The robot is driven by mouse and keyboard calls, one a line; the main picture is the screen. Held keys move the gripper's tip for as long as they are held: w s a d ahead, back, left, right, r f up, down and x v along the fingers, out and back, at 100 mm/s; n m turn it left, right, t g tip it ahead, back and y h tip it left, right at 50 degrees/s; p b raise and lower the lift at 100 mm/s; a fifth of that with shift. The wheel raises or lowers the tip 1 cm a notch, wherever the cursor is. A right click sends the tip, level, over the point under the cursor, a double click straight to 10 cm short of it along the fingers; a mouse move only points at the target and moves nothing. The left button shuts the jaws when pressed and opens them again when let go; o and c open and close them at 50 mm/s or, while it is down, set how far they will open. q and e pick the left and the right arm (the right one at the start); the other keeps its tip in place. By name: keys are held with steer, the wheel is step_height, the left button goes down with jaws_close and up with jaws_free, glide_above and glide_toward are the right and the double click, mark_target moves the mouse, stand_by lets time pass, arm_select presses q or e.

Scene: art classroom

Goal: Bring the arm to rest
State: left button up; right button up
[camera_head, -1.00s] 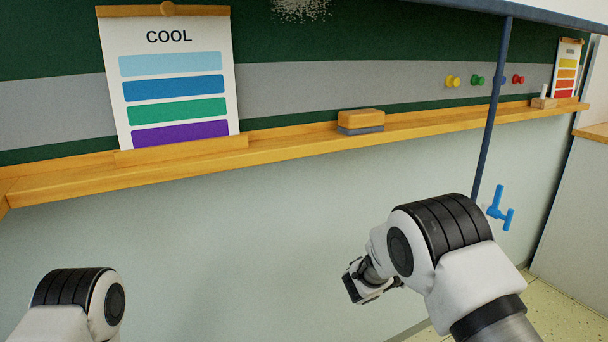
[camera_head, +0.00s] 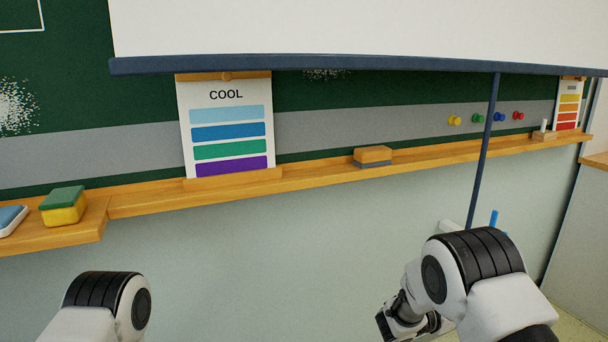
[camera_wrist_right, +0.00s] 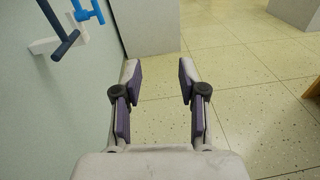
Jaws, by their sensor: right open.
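My right arm shows at the lower right of the head view, bent, with its wrist end low in front of the pale wall. In the right wrist view my right gripper (camera_wrist_right: 158,76) is open, its two purple-padded fingers apart with only speckled floor between them. Nothing is held. My left arm shows only as a white and black joint at the lower left of the head view. My left gripper is out of the picture.
A wooden ledge (camera_head: 330,174) runs along the chalkboard, bearing an eraser (camera_head: 372,156), a sponge (camera_head: 64,206) and a COOL card (camera_head: 226,124). A dark blue rod (camera_head: 487,150) hangs beside a blue handle (camera_wrist_right: 88,12). A white screen (camera_head: 350,28) hangs above.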

steer(key=s+f+m+g+y+p, duration=0.2)
steer(key=s+g+y+p, duration=0.25)
steer(key=s+p, duration=0.65)
steer(key=s+f+m+g+y+p, duration=0.1)
steer(key=s+f+g+y+p, duration=0.3)
steer(key=s, duration=1.3)
steer(key=s+a+r+m+g+y+p, duration=0.1)
steer(key=s+a+r+m+y+p, duration=0.2)
steer(key=s+a+m, duration=0.5)
steer(key=s+a+m+g+y+p, duration=0.1)
steer(key=s+a+m+y+p, duration=0.4)
steer(key=s, duration=0.5)
arm_select(q)
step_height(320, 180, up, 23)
steer(key=b, duration=0.1)
steer(key=shift+b, duration=0.35)
arm_select(e)
steer(key=w+m+t, duration=0.5)
steer(key=w, duration=0.2)
steer(key=shift+d+f, duration=0.25)
steer(key=shift+f, duration=0.15)
